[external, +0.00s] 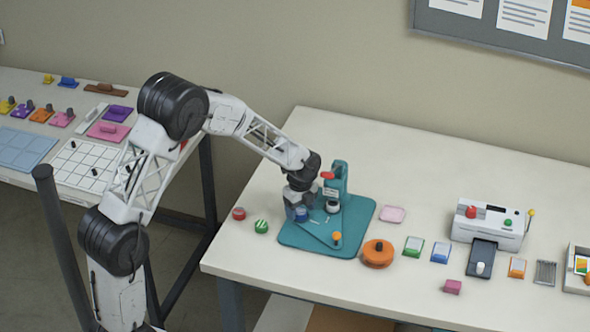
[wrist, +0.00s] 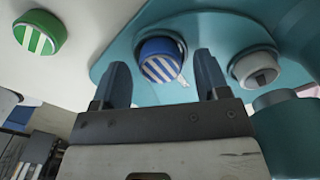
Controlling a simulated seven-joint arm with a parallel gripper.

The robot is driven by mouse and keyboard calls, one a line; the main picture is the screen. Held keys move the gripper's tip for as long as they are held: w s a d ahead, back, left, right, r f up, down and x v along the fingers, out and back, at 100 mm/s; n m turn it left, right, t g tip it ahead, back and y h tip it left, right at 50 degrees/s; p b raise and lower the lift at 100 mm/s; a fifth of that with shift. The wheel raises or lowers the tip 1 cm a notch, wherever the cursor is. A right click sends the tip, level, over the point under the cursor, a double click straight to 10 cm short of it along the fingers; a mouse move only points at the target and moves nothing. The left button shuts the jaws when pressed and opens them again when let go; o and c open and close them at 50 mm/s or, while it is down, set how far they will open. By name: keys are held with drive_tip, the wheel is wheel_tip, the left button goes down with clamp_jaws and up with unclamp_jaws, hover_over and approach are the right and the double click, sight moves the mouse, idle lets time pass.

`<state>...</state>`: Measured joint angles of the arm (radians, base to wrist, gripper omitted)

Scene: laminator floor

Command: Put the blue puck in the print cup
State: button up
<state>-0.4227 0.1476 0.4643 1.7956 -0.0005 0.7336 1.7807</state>
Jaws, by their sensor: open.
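The blue puck (wrist: 160,58), with a blue-and-white striped top, is over the teal base of the press in the wrist view. A dark rim shows along its upper right side, and it looks set in or on a round holder, perhaps the print cup; I cannot tell how deep. It also shows as a blue patch under my wrist in the external view (external: 301,215). My gripper (wrist: 162,76) is open, its fingers apart on either side of the puck's near edge, with no clear contact. My gripper (external: 300,207) is low over the teal base, largely hidden by my wrist.
The teal press (external: 336,182) stands just behind my gripper, with a pale round part (wrist: 255,68) right of the puck. A green striped puck (external: 261,226) and a red puck (external: 238,213) lie left of the base. An orange round container (external: 377,254) stands right.

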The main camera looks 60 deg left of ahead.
sight(300, 213)
wheel_tip(300, 213, up, 12)
drive_tip(key=shift+f, duration=0.2)
idle(0.4)
drive_tip(key=shift+d+r, duration=0.1)
idle(0.7)
drive_tip(key=s+d+r+n+t, duration=0.1)
drive_tip(key=s+d+r+n, duration=0.4)
drive_tip(key=s+d, duration=0.4)
drive_tip(key=s+d+r+n, duration=0.2)
drive_tip(key=s+d+r, duration=0.5)
drive_tip(key=d, duration=0.3)
drive_tip(key=s+d+n, duration=0.4)
drive_tip(key=s+d, duration=0.1)
drive_tip(key=s, duration=0.6)
drive_tip(key=s+d+n+t, duration=0.1)
drive_tip(key=s+d+n, duration=0.3)
drive_tip(key=s, duration=0.6)
drive_tip(key=shift+s+d+t, duration=0.3)
drive_tip(key=shift+s+d, duration=0.1)
drive_tip(key=shift+d, duration=0.85)
